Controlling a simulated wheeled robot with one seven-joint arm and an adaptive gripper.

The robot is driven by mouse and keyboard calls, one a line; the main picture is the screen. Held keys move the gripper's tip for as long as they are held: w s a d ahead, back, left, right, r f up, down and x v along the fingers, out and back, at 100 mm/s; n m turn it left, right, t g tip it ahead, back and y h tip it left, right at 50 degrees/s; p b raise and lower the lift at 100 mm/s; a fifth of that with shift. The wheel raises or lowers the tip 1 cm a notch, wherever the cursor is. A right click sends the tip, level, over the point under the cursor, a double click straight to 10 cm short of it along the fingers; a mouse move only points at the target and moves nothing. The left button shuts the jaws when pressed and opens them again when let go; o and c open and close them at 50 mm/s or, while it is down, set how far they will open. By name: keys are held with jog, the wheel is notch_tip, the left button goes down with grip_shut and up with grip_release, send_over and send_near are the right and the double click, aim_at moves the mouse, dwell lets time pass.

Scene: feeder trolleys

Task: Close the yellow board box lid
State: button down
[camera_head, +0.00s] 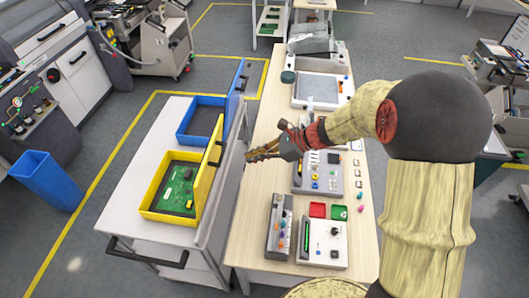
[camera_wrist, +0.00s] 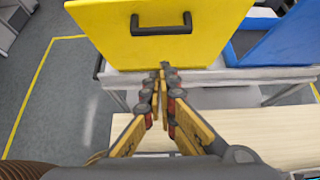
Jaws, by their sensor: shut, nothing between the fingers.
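The yellow board box (camera_head: 150,207) stands on the white trolley at the left, with a green circuit board (camera_head: 180,190) lying inside. Its yellow lid (camera_head: 205,180) stands upright, hinged along the box's right side. The lid's outer face (camera_wrist: 108,40) fills the top of the wrist view, with a black handle (camera_wrist: 161,28) on it. My gripper (camera_head: 250,156) is to the right of the lid, above the gap between trolley and wooden table. In the wrist view my gripper (camera_wrist: 160,72) is shut and empty, its tips close below the handle; I cannot tell whether they touch the lid.
A blue box (camera_head: 186,137) with its lid (camera_head: 236,88) upright stands behind the yellow box. The wooden table (camera_head: 250,240) holds trays, small parts and devices. A blue bin (camera_head: 45,180) stands on the floor at left. The trolley's front left top is clear.

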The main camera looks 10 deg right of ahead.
jog(key=w+a+f, duration=0.1)
jog(key=w+a, duration=0.1)
jog(key=a, duration=0.4)
jog(key=shift+p, duration=0.4)
jog(key=shift+w+r, duration=0.1)
jog(key=shift+r, duration=0.05)
